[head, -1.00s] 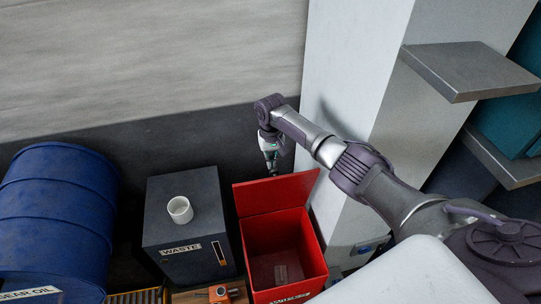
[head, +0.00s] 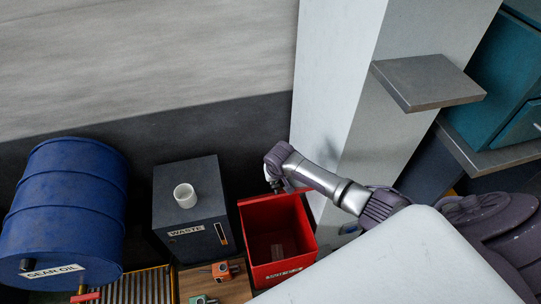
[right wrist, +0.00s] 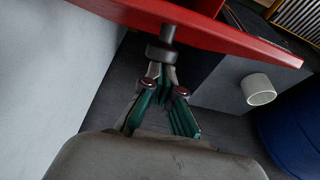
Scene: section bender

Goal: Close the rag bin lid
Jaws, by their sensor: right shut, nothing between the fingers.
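The red rag bin (head: 294,262) stands open at the lower middle of the head view, its inside visible from above. Its red lid (right wrist: 225,32) crosses the top of the right wrist view, with a grey knob (right wrist: 161,52) on a short stem on its outer face. In the head view the lid is seen nearly edge-on at the bin's back rim. My right gripper (right wrist: 163,78) is shut and empty, its fingertips right at the knob; whether they touch it I cannot tell. In the head view my right gripper (head: 273,184) is behind the bin, partly hidden. My left gripper is out of view.
A dark waste box (head: 190,215) with a white cup (head: 184,195) on it stands left of the bin. A blue gear oil drum (head: 70,205) is farther left. A pale column (head: 335,90) rises behind and right, with a grey shelf (head: 428,82).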

